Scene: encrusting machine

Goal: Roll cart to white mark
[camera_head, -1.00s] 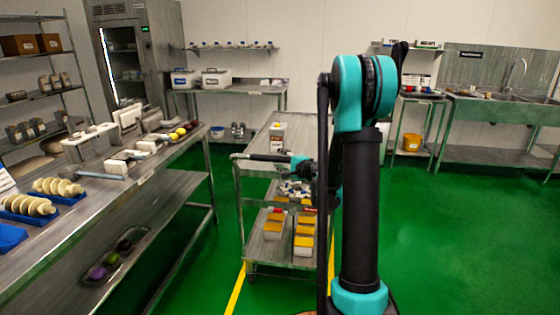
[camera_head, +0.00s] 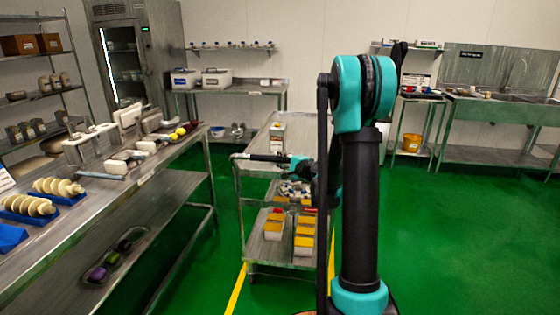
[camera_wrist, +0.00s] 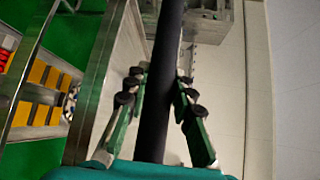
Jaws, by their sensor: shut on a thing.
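The steel cart (camera_head: 252,190) stands on the green floor, right of the long workbench, with yellow-lidded tubs (camera_head: 274,225) on its lower shelf. Its dark handle bar (camera_head: 262,157) runs across the near end and also shows in the wrist view (camera_wrist: 163,75). My gripper (camera_head: 297,164) is at the right part of this handle. In the wrist view, the fingers of my gripper (camera_wrist: 157,85) lie on both sides of the bar, shut on it. My arm hides the cart's right side. I see no white mark on the floor.
A workbench (camera_head: 110,205) with moulds and tools stands close on the left. Yellow floor lines (camera_head: 236,290) run beside the cart. A back table (camera_head: 245,90) and a sink counter (camera_head: 500,105) stand along the wall. Open green floor (camera_head: 460,235) lies to the right.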

